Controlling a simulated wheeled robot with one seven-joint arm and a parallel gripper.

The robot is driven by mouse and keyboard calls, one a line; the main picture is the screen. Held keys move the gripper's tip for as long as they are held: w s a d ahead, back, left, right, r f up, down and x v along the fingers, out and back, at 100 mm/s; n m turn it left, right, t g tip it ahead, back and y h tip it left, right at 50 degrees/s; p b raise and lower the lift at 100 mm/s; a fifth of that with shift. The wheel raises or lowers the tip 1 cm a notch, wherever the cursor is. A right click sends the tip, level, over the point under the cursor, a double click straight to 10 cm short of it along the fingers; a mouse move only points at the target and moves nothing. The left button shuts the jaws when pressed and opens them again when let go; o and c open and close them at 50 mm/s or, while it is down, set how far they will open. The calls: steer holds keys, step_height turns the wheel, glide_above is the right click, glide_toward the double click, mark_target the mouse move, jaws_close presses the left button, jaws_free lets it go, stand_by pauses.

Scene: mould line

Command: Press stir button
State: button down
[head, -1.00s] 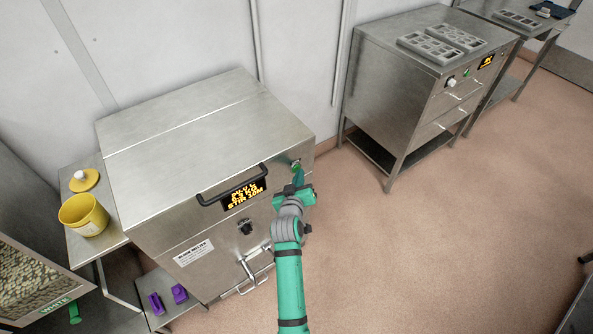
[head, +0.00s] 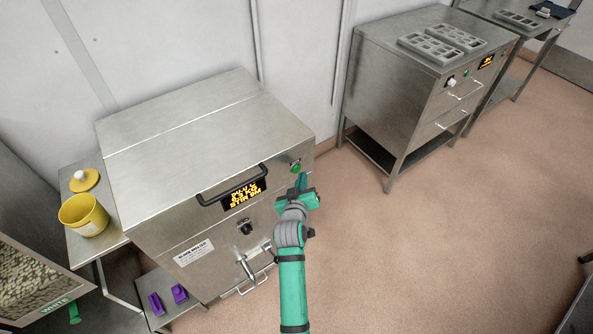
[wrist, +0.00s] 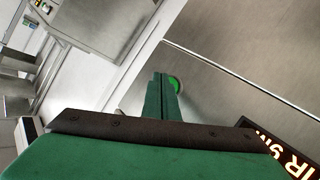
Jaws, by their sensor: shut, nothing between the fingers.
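The green stir button (head: 295,168) is on the front of the steel melter (head: 190,150), near its upper right corner. It also shows as a green disc in the wrist view (wrist: 175,84), partly hidden behind my fingers. My gripper (head: 301,180) is shut and empty, with its fingertips just below and in front of the button in the head view. A gap seems to show between the fingertips and the button. The display (head: 244,194) on the melter front is lit with amber text, and its edge shows in the wrist view (wrist: 285,150).
A black handle (head: 232,184) sticks out above the display. A dark knob (head: 245,227) and a tap (head: 248,268) are lower on the front. A yellow pot (head: 83,214) stands on the left table. A second steel cabinet (head: 420,90) carries grey moulds. Floor to the right is clear.

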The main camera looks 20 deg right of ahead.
steer(key=shift+s+d, duration=0.3)
steer(key=shift+s, duration=0.5)
steer(key=shift+s+d, duration=0.25)
steer(key=shift+s, duration=0.5)
steer(key=shift+s+d, duration=0.3)
steer(key=shift+s, duration=0.5)
steer(key=s+a+f+y, duration=0.1)
steer(key=s+a+f, duration=0.1)
steer(key=s+a, duration=0.35)
steer(key=s+a+f+t+y, duration=0.1)
steer(key=s+a+f, duration=0.15)
steer(key=s, duration=0.65)
steer(key=s+a+f+y, duration=0.1)
steer(key=s+a, duration=0.3)
steer(key=s, duration=0.3)
steer(key=s+a+r+y, duration=0.1)
steer(key=s+a+r, duration=0.1)
steer(key=s, duration=0.5)
steer(key=s+a+r+y, duration=0.1)
steer(key=s+a+r, duration=0.2)
steer(key=s+r, duration=0.2)
steer(key=s+a+r+t, duration=0.1)
steer(key=s+a+r, duration=0.1)
steer(key=s, duration=0.7)
steer(key=shift+s+a+r+m+y, duration=0.25)
steer(key=shift+r+m+y, duration=0.15)
steer(key=shift+r, duration=0.25)
